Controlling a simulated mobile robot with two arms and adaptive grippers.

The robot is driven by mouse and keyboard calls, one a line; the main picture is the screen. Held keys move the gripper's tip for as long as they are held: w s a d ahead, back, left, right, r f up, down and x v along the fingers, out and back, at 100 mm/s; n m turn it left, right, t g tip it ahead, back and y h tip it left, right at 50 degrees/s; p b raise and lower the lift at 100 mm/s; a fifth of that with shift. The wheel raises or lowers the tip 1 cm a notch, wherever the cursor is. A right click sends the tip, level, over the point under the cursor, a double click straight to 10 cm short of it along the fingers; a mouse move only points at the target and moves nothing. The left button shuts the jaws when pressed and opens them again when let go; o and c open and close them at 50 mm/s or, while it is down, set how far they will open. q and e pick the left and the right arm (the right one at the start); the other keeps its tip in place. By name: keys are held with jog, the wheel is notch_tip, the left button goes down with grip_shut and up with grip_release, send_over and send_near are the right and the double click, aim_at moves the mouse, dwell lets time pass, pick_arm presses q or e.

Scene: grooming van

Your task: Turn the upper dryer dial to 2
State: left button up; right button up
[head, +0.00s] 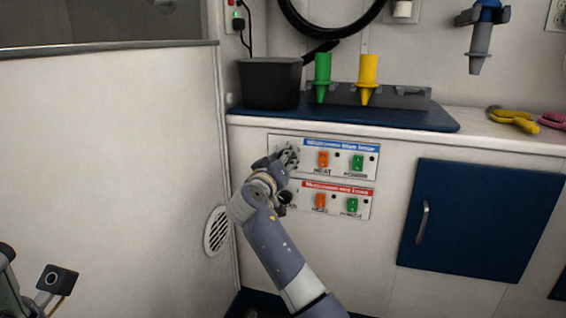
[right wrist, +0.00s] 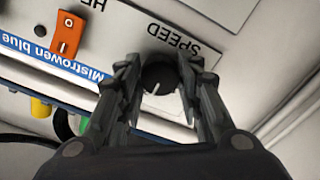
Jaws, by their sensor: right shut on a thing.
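The upper dryer panel (head: 368,148) has a blue strip, an orange HEAT switch (head: 323,160) and a green switch (head: 357,162). The upper dial (right wrist: 158,78) is a black knob marked SPEED, with a white pointer line, in the right wrist view. My right gripper (right wrist: 158,72) is shut on this dial, one finger on each side. In the head view my right gripper (head: 288,156) covers the dial at the panel's left end. The dial's numbers cannot be read. The orange switch also shows in the right wrist view (right wrist: 67,34).
Just below is a lower panel (head: 366,203) with a red strip, its dark dial (head: 285,198) close under my right wrist. A blue counter mat (head: 400,118) overhangs above, holding a black bin (head: 268,83) and nozzles. A blue cupboard door (head: 480,220) stands right.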

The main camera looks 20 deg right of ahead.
jog(key=shift+f, duration=0.1)
jog(key=o, duration=1.1)
jog(key=shift+a, duration=0.1)
jog(key=v, duration=1.2)
